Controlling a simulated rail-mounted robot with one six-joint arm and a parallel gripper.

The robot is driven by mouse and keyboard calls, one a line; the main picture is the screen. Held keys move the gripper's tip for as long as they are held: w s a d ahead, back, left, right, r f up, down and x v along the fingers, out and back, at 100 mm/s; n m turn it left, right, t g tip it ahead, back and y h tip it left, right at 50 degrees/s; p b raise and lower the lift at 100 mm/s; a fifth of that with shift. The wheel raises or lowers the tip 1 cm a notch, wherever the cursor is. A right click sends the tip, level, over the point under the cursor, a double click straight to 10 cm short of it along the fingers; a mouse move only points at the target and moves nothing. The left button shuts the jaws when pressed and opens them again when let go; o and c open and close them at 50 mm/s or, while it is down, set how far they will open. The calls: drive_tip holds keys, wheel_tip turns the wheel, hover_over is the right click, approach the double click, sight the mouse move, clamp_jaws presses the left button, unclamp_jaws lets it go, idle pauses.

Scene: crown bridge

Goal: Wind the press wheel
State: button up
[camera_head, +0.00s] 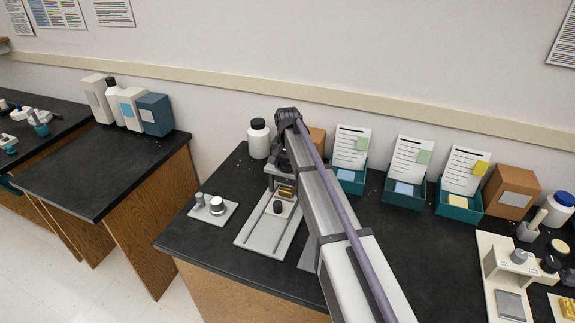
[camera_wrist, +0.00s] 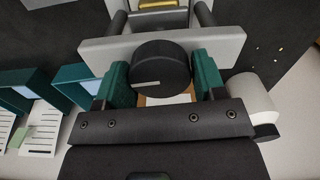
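The press wheel is a black round knob (camera_wrist: 160,68) with a white line on its face, in the wrist view. It sits in front of a light grey crossbar (camera_wrist: 222,45) of the press. My gripper (camera_wrist: 163,78) has its two green fingers on either side of the wheel, very close to its rim. I cannot tell whether they touch it. The white line points to the left, nearly level. In the head view the press (camera_head: 270,170) stands at the back of a grey base plate (camera_head: 258,240), and my arm hides the wheel and the fingers.
A white bottle with black cap (camera_head: 258,140) stands behind and left of the press. Green card trays (camera_head: 403,193) and a brown box (camera_head: 512,190) line the back right. A small plate with cylinders (camera_head: 212,210) lies left of the base. The bench's front left is clear.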

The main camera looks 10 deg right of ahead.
drive_tip(key=c, duration=0.5)
drive_tip(key=shift+n, duration=0.3)
drive_tip(key=n, duration=1.2)
drive_tip(key=shift+n, duration=2.1)
